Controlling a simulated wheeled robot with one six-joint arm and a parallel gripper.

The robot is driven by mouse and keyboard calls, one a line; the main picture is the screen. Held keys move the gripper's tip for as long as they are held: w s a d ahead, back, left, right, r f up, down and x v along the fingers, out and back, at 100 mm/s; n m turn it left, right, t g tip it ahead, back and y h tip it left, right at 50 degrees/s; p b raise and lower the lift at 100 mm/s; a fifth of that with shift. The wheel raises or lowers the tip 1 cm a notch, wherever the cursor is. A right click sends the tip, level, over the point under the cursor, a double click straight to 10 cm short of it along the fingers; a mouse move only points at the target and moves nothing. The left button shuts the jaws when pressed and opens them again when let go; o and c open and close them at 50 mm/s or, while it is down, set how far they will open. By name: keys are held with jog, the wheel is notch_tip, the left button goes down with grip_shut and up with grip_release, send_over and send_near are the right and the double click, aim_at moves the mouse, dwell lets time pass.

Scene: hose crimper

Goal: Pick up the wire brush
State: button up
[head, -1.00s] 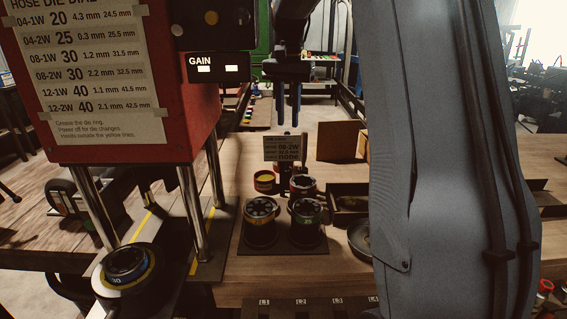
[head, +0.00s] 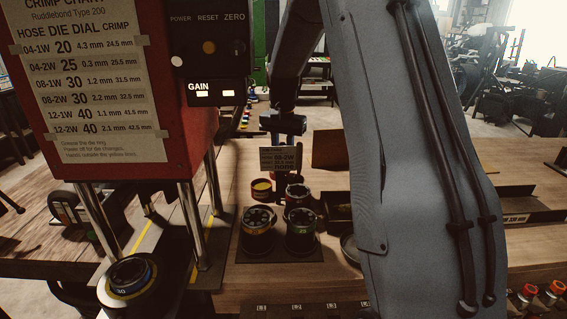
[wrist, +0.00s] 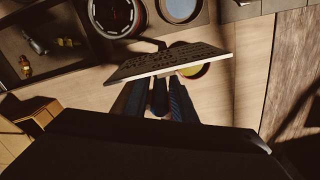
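I cannot make out the wire brush for sure in either view. My gripper (head: 284,142) hangs low over the bench, just above the small sign card (head: 281,160). In the wrist view its two dark blue fingers (wrist: 160,100) are apart, with a dark upright piece showing between them; I cannot tell what that piece is. The card (wrist: 172,63) crosses in front of the fingertips there and hides what lies behind it. A tin with yellow inside (head: 262,189) stands below the card, and it shows partly in the wrist view (wrist: 197,70).
Two round die sets (head: 258,230) (head: 301,231) stand on a dark mat in front. A dark tray (wrist: 40,45) holds small brass fittings. The red crimper (head: 95,80) with its steel posts stands at left. A cardboard box (head: 330,148) stands behind.

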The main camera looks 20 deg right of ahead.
jog(key=shift+f, duration=0.75)
grip_shut()
jog(key=shift+r, duration=0.15)
notch_tip(320, 180, up, 26)
jog(key=p, duration=0.4)
jog(key=shift+r, duration=0.15)
dwell(0.3)
